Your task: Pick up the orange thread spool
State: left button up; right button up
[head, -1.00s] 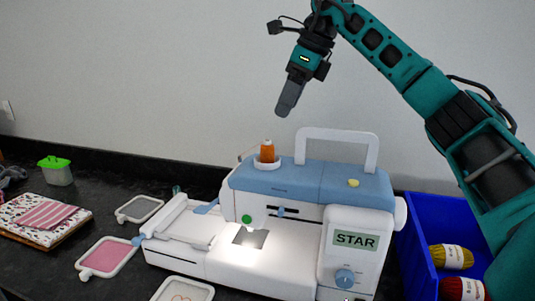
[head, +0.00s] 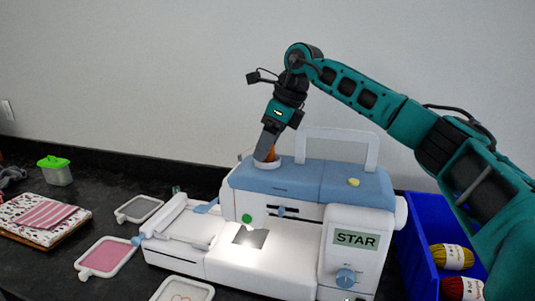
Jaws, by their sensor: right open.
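The orange thread spool (head: 271,156) stands on top of the white and blue sewing machine (head: 345,183), at its left end. Most of the spool is hidden behind the fingers of my right gripper (head: 263,154). The right gripper points down, with its fingertips at the spool's height, in front of it or around it; I cannot tell which. The right gripper is open. My left gripper is not in view.
The machine's white carry handle (head: 373,151) rises just right of the spool. A blue bin (head: 420,245) with yarn stands at the right. Embroidery hoops (head: 105,257), folded fabric (head: 45,216) and a green-lidded container (head: 56,172) lie left. The wall is behind.

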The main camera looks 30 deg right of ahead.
jog(key=c, duration=1.1)
jog(key=shift+r, duration=0.15)
jog(key=shift+c, duration=0.2)
